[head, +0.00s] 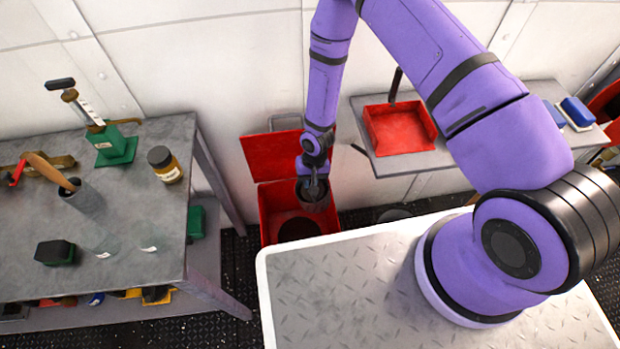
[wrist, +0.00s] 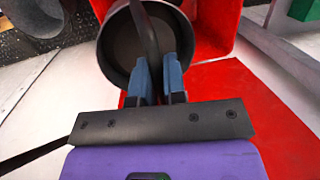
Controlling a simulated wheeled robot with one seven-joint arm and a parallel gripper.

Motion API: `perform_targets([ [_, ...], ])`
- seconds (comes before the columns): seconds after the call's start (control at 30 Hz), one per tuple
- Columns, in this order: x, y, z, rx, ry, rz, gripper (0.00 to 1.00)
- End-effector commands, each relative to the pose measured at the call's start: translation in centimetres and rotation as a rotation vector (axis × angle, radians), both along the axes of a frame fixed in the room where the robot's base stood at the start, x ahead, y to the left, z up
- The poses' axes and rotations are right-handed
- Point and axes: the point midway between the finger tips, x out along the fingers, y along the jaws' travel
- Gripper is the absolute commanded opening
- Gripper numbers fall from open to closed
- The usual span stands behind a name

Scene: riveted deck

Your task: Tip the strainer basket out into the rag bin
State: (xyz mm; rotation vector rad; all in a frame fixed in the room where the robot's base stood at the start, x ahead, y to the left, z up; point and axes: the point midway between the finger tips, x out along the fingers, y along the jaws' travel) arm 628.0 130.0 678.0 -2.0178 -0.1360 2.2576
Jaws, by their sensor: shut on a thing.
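The strainer basket (head: 314,196) is a dark grey round cup hanging from my gripper (head: 313,180) over the right part of the rag bin. In the wrist view the basket (wrist: 113,62) shows its round rim and a dark handle strip, with my gripper's blue fingers (wrist: 160,78) shut on that strip. The inside of the basket looks dark, and I cannot tell what is in it. The rag bin (head: 264,215) is a red box on the floor with its red lid open at the back. The bin's red wall (wrist: 228,25) also shows in the wrist view.
A grey workbench (head: 120,240) with a green hand pump (head: 115,148), an amber jar (head: 165,164) and a dark block stands left. My deck lies in front of the bin.

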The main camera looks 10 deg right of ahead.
Motion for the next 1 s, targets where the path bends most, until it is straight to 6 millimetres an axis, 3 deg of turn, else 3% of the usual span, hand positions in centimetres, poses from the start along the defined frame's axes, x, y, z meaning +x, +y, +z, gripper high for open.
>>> perform_targets([
  [1.0,-0.6,2.9,-2.2,-0.404,-0.101,0.004,0.0],
])
